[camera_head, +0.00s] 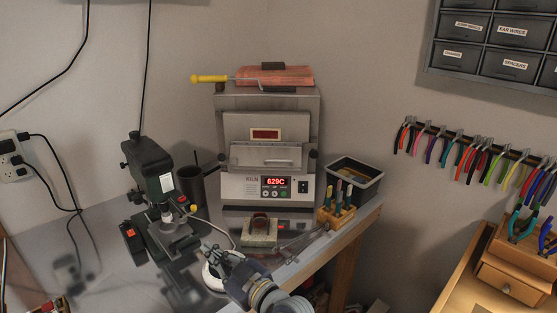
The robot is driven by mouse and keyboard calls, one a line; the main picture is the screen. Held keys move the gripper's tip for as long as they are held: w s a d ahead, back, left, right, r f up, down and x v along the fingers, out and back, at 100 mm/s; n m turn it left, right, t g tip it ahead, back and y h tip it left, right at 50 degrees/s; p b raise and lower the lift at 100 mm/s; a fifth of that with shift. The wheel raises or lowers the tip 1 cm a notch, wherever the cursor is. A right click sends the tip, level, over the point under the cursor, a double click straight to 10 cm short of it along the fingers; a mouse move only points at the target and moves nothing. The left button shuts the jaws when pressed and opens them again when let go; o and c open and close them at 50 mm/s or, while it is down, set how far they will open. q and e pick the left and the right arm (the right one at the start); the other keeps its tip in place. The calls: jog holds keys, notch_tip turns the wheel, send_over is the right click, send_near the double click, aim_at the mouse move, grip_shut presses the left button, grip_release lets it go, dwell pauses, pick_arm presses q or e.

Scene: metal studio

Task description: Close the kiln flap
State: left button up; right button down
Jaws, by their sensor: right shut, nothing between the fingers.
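The kiln (224,187) is a grey metal box on the bench with a red display reading 629C. Its front has an upper panel with a small red window. Below the window, a metal flap (268,157) with a bar-like handle juts out from the front above the display. It looks at least partly open, but its exact angle is hard to tell. My right gripper (211,251) is shut and empty, low in front of the kiln and left of its middle, apart from the flap.
A black microscope-like device (153,170) and a dark cup (190,186) stand left of the kiln. A small block (260,232), a wooden tool holder (336,215) and a black bin (368,187) stand in front and right. A yellow-handled tool (210,78) lies on top.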

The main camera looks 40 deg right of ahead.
jog(key=w+d+r+m+h, duration=0.2)
jog(key=d+r+m+h, duration=0.45)
jog(key=d+h, duration=0.35)
jog(key=w+d+r+m+h, duration=0.2)
jog(key=d+r+m+h, duration=0.3)
jog(key=d+m+h, duration=0.45)
jog(key=w+d+r+n+y+p, duration=0.1)
jog(key=w+d+r+n+p, duration=0.2)
jog(key=w+d, duration=0.35)
jog(key=shift+w+d+f+t+b, duration=0.15)
jog(key=shift+d+f+b, duration=0.1)
jog(key=shift+f+b, duration=0.35)
jog(key=shift+s+d+f+t+b, duration=0.1)
jog(key=shift+d+f+t+b, duration=0.2)
jog(key=shift+f, duration=0.45)
jog(key=shift+a, duration=0.15)
